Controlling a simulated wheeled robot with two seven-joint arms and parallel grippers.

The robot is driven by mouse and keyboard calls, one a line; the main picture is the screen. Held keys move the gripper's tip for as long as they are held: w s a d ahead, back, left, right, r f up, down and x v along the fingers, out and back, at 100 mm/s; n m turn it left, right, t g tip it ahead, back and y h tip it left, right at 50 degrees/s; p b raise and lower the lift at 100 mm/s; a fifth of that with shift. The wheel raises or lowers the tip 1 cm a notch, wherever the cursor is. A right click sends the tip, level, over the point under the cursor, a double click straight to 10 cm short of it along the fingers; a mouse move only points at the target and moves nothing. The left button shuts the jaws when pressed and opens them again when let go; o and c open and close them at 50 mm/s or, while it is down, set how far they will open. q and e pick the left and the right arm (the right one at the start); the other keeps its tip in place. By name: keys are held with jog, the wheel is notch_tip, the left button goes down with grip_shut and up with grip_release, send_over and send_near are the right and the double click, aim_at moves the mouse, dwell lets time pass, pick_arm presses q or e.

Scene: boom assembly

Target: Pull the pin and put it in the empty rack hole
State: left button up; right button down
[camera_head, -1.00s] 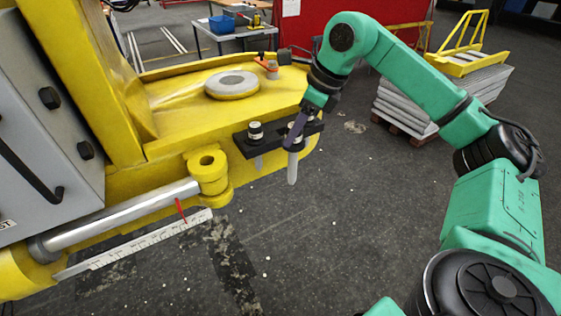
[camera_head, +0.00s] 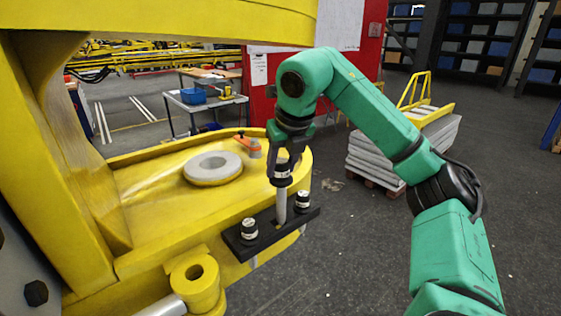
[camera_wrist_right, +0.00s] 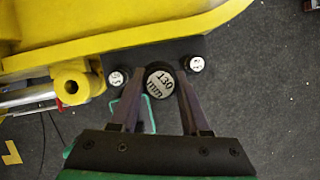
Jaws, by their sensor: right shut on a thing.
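My right gripper (camera_head: 284,170) is shut on a dark-capped pin (camera_head: 281,206), which stands upright above the black rack (camera_head: 268,240). Its grey shaft shows between gripper and rack; whether the tip is still in the middle hole I cannot tell. In the right wrist view the pin's white top (camera_wrist_right: 159,86) reads "130 mm" between the two fingers. Two other capped pins sit in the rack, one at its left end (camera_head: 249,230) and one at its right end (camera_head: 302,201). No empty rack hole shows clearly. My left gripper is not in view.
The rack is fixed at the edge of the yellow boom part (camera_head: 150,207). A yellow lug (camera_head: 200,296) with an open hole is close by at the left. A round grey-topped ring (camera_head: 213,168) lies on the yellow plate behind.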

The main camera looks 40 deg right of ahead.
aim_at(279, 209)
jog(key=b+x, duration=0.1)
jog(key=x, duration=0.2)
jog(key=shift+w+a+f+b, duration=0.15)
jog(key=shift+w+f+b, duration=0.05)
jog(key=shift+w+b, duration=0.15)
jog(key=shift+s+f, duration=0.2)
jog(key=shift+f, duration=0.05)
jog(key=shift+s+f+b, duration=0.2)
jog(key=shift+f+b, duration=0.05)
jog(key=shift+b, duration=0.3)
jog(key=shift+s+f+b, duration=0.1)
jog(key=shift+f+b, duration=0.45)
jog(key=shift+f, duration=0.1)
jog(key=shift+b+x, duration=0.8)
jog(key=shift+x, duration=0.3)
jog(key=shift+s+a+f+b, duration=0.1)
jog(key=shift+s+f+b, duration=0.05)
jog(key=shift+f+b, duration=0.35)
jog(key=shift+s+f+b, duration=0.15)
jog(key=shift+f+b, duration=0.2)
jog(key=shift+f, duration=0.25)
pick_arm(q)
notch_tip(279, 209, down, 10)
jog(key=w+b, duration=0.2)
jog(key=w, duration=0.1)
pick_arm(e)
jog(key=shift+f, duration=1.6)
